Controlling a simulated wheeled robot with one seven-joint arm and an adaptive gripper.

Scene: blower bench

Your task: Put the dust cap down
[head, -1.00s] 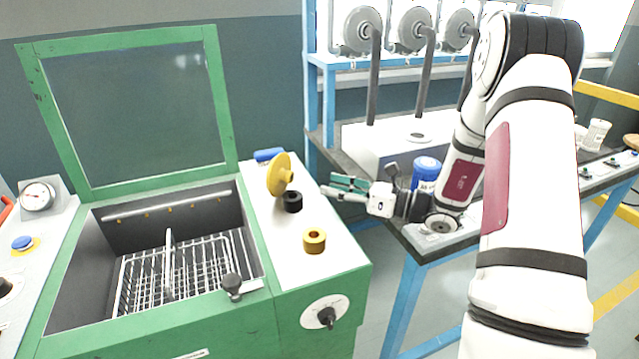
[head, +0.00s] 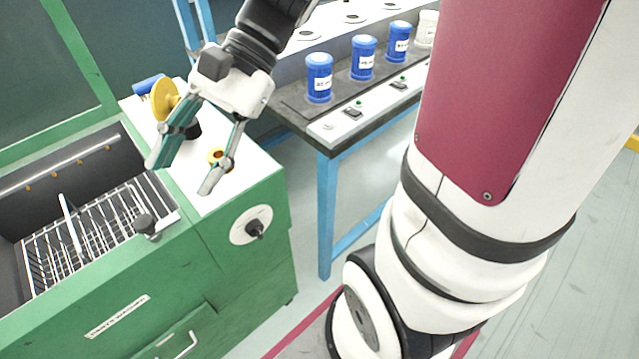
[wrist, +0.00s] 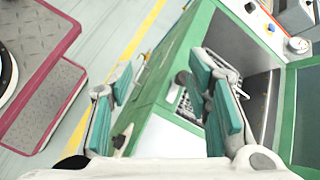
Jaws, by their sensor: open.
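I cannot tell for certain which thing is the dust cap. On the white top are a yellow flanged disc (head: 163,98), a black ring (head: 194,130), and a brass ring (head: 214,154). The gripper partly hides all three. Its height above the top is unclear.
A blue cylinder (head: 147,84) lies at the back of the white top. Left is the open washer bay with a wire basket (head: 95,222) and dark knob (head: 146,225). A blue-legged bench (head: 328,139) with several lidded jars (head: 320,78) stands right.

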